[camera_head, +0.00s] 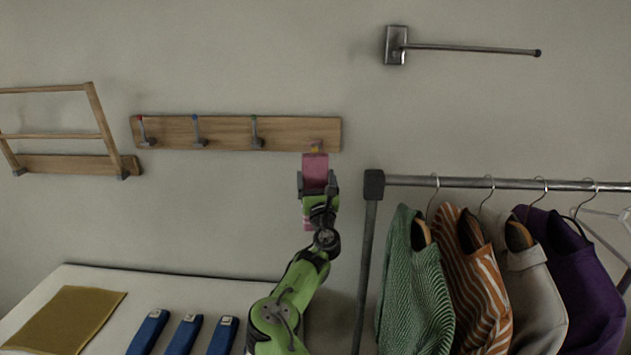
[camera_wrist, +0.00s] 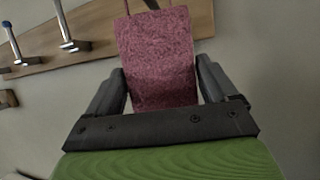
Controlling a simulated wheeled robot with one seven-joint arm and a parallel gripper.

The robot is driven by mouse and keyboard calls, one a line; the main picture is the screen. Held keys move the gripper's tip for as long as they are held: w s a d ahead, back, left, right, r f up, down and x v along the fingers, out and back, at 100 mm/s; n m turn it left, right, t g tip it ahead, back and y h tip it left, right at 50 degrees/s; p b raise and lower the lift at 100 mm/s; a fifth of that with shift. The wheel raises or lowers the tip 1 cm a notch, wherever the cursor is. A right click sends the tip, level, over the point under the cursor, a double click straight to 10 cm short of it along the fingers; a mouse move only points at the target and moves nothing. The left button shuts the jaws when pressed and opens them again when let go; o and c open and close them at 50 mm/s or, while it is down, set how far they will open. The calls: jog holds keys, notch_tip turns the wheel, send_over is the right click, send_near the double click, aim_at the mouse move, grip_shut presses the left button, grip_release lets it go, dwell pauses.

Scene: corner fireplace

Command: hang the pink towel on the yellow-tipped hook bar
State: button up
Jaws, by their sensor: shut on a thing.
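The pink towel (camera_head: 315,170) is in my gripper (camera_head: 317,186), just below the right end of the wooden hook bar (camera_head: 228,133). In the wrist view the towel (camera_wrist: 157,58) fills the space between the two fingers of my gripper (camera_wrist: 160,88), and its top overlaps the wooden bar (camera_wrist: 100,30). The bar carries hooks with red (camera_head: 139,118), blue (camera_head: 195,117) and green (camera_head: 253,117) tips. I cannot tell whether the towel touches that hook.
A clothes rail (camera_head: 460,182) with several hanging garments stands close on the right. A metal wall rod (camera_head: 470,48) is above it. A wooden rack (camera_head: 100,130) is at the left. Below, a white surface (camera_head: 60,283) holds a mustard cloth (camera_head: 65,320) and blue items (camera_head: 185,335).

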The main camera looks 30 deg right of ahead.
jog(key=shift+w+d+f, duration=0.25)
jog(key=shift+w+d, duration=0.15)
jog(key=shift+w, duration=0.15)
jog(key=shift+w+d+f, duration=0.2)
jog(key=shift+w+d, duration=0.2)
jog(key=shift+w, duration=0.1)
jog(key=shift+w+d+f+b, duration=0.15)
jog(key=shift+w+f+b, duration=0.05)
jog(key=shift+f+b, duration=0.3)
jog(key=shift+r, duration=0.15)
jog(key=o, duration=1)
jog(key=shift+c, duration=0.2)
jog(key=b+v, duration=0.6)
jog(key=v, duration=0.9)
jog(key=shift+s+f+b, duration=0.25)
jog(key=shift+s+b, duration=0.05)
